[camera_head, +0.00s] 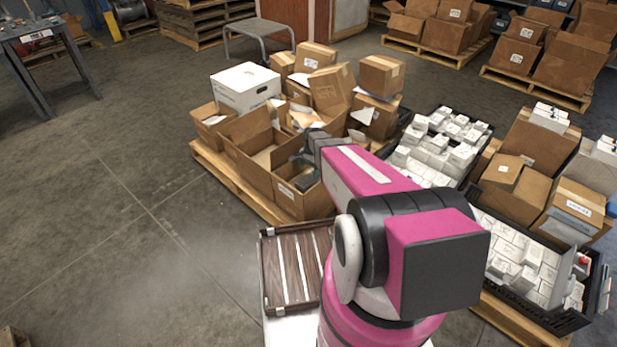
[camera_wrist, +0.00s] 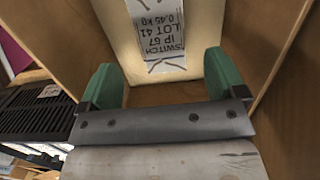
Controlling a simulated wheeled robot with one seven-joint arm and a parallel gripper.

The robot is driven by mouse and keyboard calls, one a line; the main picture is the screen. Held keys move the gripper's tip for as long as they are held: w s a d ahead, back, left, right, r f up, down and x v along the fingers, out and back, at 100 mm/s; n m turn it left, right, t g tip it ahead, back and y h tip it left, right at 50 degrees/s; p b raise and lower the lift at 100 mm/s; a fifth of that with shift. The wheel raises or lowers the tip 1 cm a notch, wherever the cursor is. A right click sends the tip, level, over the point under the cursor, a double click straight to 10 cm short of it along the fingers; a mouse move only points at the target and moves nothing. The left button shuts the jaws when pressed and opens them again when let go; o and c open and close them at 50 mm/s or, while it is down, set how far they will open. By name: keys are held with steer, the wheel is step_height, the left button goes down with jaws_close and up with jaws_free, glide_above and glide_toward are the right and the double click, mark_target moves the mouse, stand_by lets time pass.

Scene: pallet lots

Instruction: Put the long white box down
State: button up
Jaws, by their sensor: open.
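The long white box (camera_wrist: 157,32), printed "SWITCH IP 67 LOT 41 0.45 kg", shows in the wrist view against the pale bottom of an open brown carton. Its far end is cut off by the frame. My gripper (camera_wrist: 164,75) is open, with its two green fingers spread wide on either side of the box's near end. I see floor of the carton between each finger and the box. In the head view my arm reaches into the open carton (camera_head: 297,204) at the pallet's front; the white box is hidden there.
Carton walls rise close on both sides of my gripper. Other open cartons and a white lidded box (camera_head: 245,88) share the wooden pallet (camera_head: 232,182). Black crates of small white boxes (camera_head: 440,140) stand to the right. A slatted brown tray (camera_head: 292,268) is near my base.

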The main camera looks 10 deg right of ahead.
steer(key=s+r+n+h, duration=0.1)
steer(key=s+r+n, duration=0.9)
steer(key=s+r, duration=1.1)
steer(key=shift+s+a+r+n+t, duration=0.35)
steer(key=shift+s+r+n+t, duration=0.05)
steer(key=shift+r, duration=0.1)
